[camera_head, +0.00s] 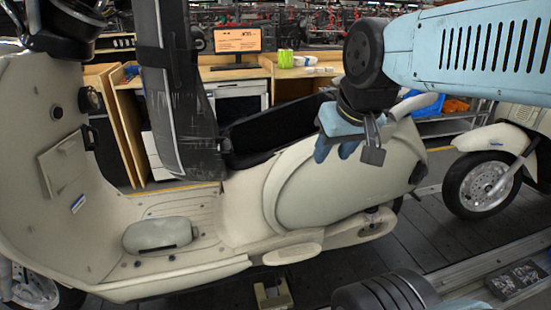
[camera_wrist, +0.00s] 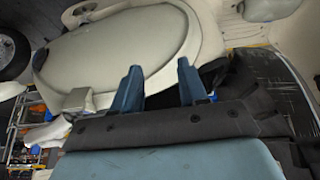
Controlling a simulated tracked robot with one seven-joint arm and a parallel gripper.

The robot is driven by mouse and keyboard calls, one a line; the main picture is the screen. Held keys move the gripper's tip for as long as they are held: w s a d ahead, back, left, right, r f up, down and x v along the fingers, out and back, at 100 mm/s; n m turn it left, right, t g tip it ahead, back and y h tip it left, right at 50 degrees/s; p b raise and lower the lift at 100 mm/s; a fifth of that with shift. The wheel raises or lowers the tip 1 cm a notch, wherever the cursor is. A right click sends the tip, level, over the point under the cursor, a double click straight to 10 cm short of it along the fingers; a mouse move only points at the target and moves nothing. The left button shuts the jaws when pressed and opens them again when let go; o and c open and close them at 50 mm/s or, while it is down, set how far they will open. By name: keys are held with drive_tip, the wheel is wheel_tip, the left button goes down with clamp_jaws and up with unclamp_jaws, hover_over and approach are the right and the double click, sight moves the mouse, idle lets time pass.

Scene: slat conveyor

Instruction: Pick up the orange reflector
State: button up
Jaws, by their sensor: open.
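I cannot make out an orange reflector in either view. A cream scooter (camera_head: 320,200) stands on the conveyor, and its rounded side panel fills much of the wrist view (camera_wrist: 120,50). My gripper (camera_head: 334,155) hangs in front of the scooter's rear body in the head view, below the seat area. Its two blue fingers are apart with nothing between them, and they also show in the wrist view (camera_wrist: 160,66) against the cream panel. My gripper and forearm hide part of the scooter's rear.
A dark upright panel (camera_head: 178,100) rises from the scooter's middle. Behind are wooden workbenches (camera_head: 235,73) with an orange-lit monitor (camera_head: 238,40). Another scooter's wheel (camera_head: 487,185) is at the right. An orange item (camera_head: 455,105) lies in a rack behind. A small parts tray (camera_head: 517,279) is at the lower right.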

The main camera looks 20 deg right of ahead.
drive_tip(key=shift+o, duration=0.3)
drive_tip(key=shift+o, duration=0.8)
drive_tip(key=shift+w, duration=0.15)
drive_tip(key=shift+o, duration=0.7)
drive_tip(key=shift+w+r, duration=0.2)
drive_tip(key=shift+w, duration=0.1)
drive_tip(key=o, duration=0.4)
drive_tip(key=shift+m+g, duration=0.5)
drive_tip(key=shift+m, duration=0.2)
drive_tip(key=w, duration=0.2)
drive_tip(key=w+r, duration=0.1)
drive_tip(key=w, duration=0.2)
drive_tip(key=shift+w+a, duration=0.1)
drive_tip(key=shift+o, duration=0.2)
drive_tip(key=w+f+m+g, duration=0.2)
drive_tip(key=w+f+m, duration=0.15)
drive_tip(key=w, duration=0.75)
drive_tip(key=w+f+m+g, duration=0.15)
drive_tip(key=w+f, duration=0.25)
drive_tip(key=w, duration=0.7)
drive_tip(key=shift+h, duration=0.4)
drive_tip(key=f, duration=0.4)
drive_tip(key=w+f, duration=0.1)
drive_tip(key=f, duration=0.8)
drive_tip(key=shift+w, duration=0.3)
